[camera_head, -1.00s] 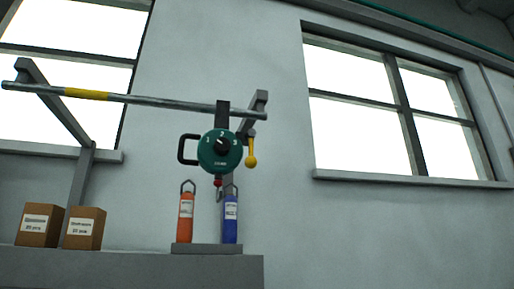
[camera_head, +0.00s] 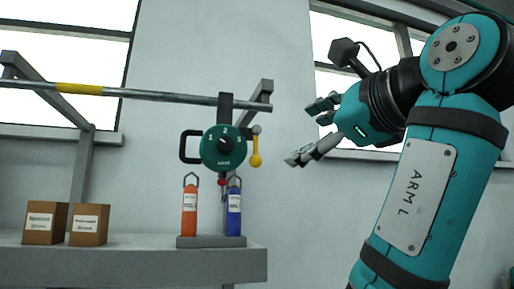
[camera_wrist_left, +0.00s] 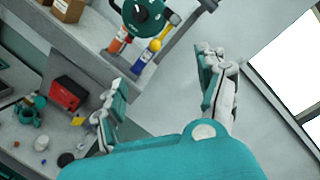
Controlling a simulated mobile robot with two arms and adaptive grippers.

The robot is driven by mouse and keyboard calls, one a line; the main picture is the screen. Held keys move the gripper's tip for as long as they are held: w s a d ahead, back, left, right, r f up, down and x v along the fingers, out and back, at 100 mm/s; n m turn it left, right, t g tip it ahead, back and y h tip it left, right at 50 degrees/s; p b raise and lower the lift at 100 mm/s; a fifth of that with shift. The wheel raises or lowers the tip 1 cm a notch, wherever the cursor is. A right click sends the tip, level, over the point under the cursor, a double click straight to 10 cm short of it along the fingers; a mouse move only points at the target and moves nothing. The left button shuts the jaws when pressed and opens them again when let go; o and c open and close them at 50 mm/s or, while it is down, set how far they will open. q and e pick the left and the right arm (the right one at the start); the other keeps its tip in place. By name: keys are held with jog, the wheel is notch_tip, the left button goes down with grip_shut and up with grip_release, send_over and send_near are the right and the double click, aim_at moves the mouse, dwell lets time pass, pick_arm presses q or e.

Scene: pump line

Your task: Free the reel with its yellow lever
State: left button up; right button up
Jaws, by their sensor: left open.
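The reel (camera_wrist_left: 143,14) and the lever (camera_wrist_left: 156,44) also show in the left wrist view. My left gripper (camera_head: 306,132) is open and empty, to the right of the lever and apart from it. In the left wrist view, its spread fingers (camera_wrist_left: 163,76) stand below the reel. My right gripper is not in view.
An orange cylinder (camera_head: 190,212) and a blue cylinder (camera_head: 234,212) stand below the reel on a grey stand. Two cardboard boxes (camera_head: 88,225) sit on the shelf (camera_head: 120,262). The rail (camera_head: 150,97) runs above. A red box (camera_wrist_left: 68,93) lies on a lower bench.

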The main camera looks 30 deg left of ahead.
aim_at(258, 156)
pick_arm(q)
jog(key=p+x, duration=0.8)
jog(key=x, duration=0.8)
jog(key=shift+w+a, duration=0.15)
jog(key=shift+w, duration=0.2)
jog(key=shift+w+a, duration=0.2)
jog(key=shift+a, duration=0.25)
